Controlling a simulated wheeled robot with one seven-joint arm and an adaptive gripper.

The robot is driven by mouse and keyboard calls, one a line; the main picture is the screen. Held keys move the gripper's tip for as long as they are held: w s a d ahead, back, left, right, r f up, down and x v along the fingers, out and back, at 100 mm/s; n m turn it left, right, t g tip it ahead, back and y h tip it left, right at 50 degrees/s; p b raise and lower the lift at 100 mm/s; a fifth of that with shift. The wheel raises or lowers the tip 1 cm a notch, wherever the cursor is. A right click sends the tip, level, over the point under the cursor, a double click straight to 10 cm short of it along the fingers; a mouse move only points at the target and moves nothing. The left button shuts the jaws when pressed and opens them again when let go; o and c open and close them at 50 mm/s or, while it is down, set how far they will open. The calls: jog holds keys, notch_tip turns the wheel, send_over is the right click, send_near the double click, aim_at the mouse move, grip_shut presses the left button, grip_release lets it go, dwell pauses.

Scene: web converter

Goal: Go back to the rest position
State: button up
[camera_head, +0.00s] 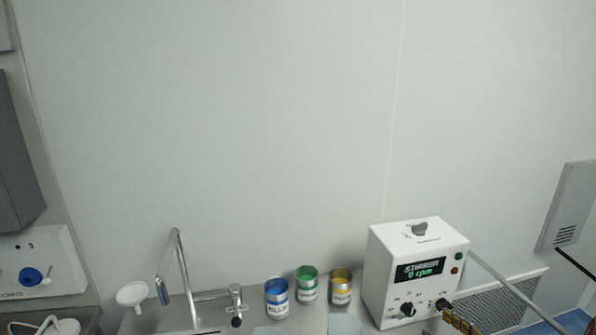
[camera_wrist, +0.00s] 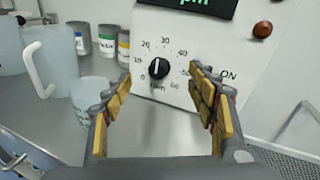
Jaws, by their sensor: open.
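My gripper (camera_wrist: 160,112) is open and empty in the wrist view. Its two yellow-padded fingers stand apart in front of the white stirrer box. The stirrer box (camera_wrist: 185,50) shows a black dial (camera_wrist: 158,68) between the fingers, with its pointer near the low end of the scale. In the head view the stirrer box (camera_head: 385,275) stands at the right of the counter, and its display reads 0 rpm. A part of my gripper (camera_head: 460,322) shows at the lower right, in front of the box's lower right knob. Whether a finger touches the box is unclear.
A blue can (camera_head: 277,298), a green can (camera_head: 307,284) and a yellow can (camera_head: 341,287) stand left of the box. A tap (camera_head: 183,275) and white funnel (camera_head: 132,294) are farther left. A translucent jug (camera_wrist: 48,62) and beaker (camera_wrist: 93,95) stand close left of my gripper.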

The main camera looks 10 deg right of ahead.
jog(key=s+a+r+n+g+y, duration=0.1)
jog(key=s+a+r+n+g, duration=0.3)
jog(key=a, duration=0.5)
jog(key=s+a+r+n+g+y, duration=0.1)
jog(key=a+n+g, duration=0.2)
jog(key=a+n, duration=0.4)
jog(key=s+a+r+n+g+y, duration=0.1)
jog(key=s+a+r+n+g, duration=0.25)
jog(key=a, duration=0.65)
jog(key=s+a+r+n+h, duration=0.1)
jog(key=s+r+n+h, duration=0.2)
jog(key=s+n, duration=0.3)
jog(key=s+r+n+h, duration=0.3)
jog(key=s+n+h, duration=0.3)
jog(key=n, duration=0.3)
jog(key=shift+s+a+r, duration=0.2)
jog(key=shift+s+a, duration=0.2)
jog(key=shift+s, duration=0.35)
jog(key=shift+t, duration=0.25)
